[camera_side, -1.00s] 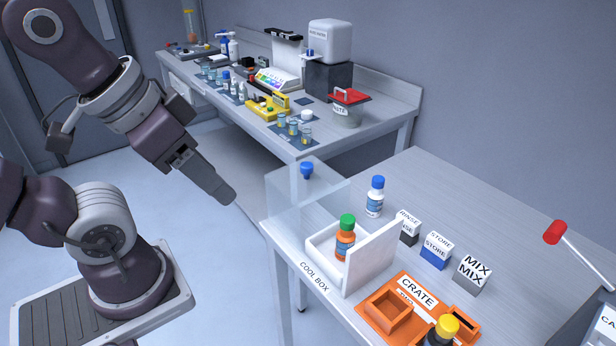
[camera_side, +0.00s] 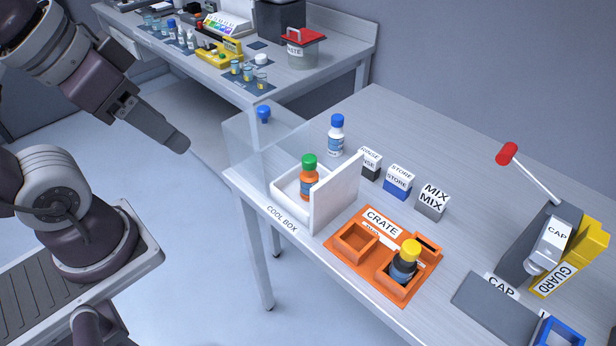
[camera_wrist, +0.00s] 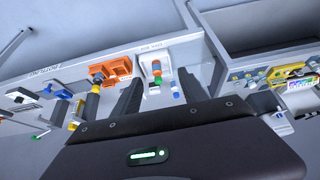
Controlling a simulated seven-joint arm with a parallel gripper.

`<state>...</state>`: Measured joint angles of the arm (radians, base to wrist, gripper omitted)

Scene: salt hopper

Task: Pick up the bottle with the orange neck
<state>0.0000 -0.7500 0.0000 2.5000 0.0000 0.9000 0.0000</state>
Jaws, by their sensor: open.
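An orange bottle (camera_side: 309,183) with a green cap and blue label stands upright in the white cool box (camera_side: 345,190) at the table's near left. Its neck is orange just under the cap. In the wrist view the orange bottle (camera_wrist: 157,68) appears beyond and between my fingers. My gripper (camera_side: 178,143) is open and empty, in the air left of the table and well apart from the bottle. Both fingers of my gripper (camera_wrist: 158,92) show in the wrist view. A white bottle (camera_side: 336,136) with a blue cap stands behind the box. A dark bottle (camera_side: 404,264) with a yellow cap stands in the orange crate (camera_side: 350,262).
A clear panel (camera_side: 245,150) with a blue knob is at the cool box's left side. RINSE, STORE and MIX blocks (camera_side: 433,203) stand to the right. A press with a red-knobbed lever (camera_side: 507,154) is at far right. The back of the table is clear.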

